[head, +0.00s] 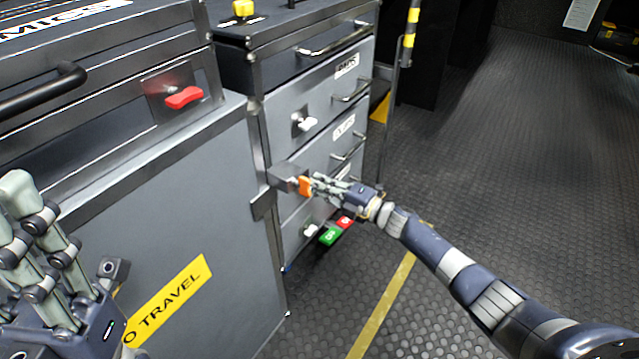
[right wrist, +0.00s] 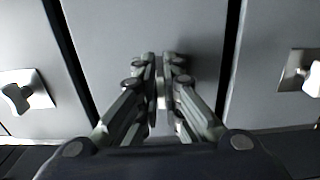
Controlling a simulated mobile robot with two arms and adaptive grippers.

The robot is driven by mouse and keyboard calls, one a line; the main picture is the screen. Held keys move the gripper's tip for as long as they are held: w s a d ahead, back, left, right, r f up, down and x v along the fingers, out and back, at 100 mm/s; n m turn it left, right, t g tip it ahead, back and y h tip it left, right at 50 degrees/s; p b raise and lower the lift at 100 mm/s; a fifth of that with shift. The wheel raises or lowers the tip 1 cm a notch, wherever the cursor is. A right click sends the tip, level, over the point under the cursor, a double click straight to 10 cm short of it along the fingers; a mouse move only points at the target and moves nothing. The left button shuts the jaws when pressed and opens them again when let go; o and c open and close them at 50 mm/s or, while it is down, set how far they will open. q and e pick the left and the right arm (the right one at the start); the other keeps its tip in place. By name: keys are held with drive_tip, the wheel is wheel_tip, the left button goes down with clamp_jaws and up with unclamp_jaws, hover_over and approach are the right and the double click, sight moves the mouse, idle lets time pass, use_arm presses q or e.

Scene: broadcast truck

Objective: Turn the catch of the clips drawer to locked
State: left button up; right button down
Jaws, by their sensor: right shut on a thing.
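The drawer unit (head: 320,90) has grey drawer fronts stacked one above another, with blurred labels. My right gripper (head: 311,187) is at the drawer front between two drawers with white catches. In the right wrist view its fingers (right wrist: 160,88) are shut on a small pale piece, mostly hidden, in front of a plain grey drawer front (right wrist: 105,40). The pale piece looks like that drawer's catch; its turn cannot be told. An orange piece (head: 304,186) shows by the fingertips, beside a grey box (head: 284,175). My left gripper (head: 30,210) is raised at the left edge, away from the drawers, its opening unclear.
White catches sit above (head: 306,124) and below (head: 310,230) my right gripper. Green (head: 330,235) and red (head: 345,223) tags are low down. A cabinet with a red catch (head: 184,97) stands left. The dark floor (head: 520,150) is clear at right.

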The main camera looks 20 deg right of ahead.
drive_tip(key=shift+w+r, duration=0.1)
idle(0.3)
drive_tip(key=c, duration=1.8)
unclamp_jaws()
drive_tip(key=shift+o, duration=0.2)
drive_tip(key=v, duration=1.2)
drive_tip(key=shift+d, duration=0.1)
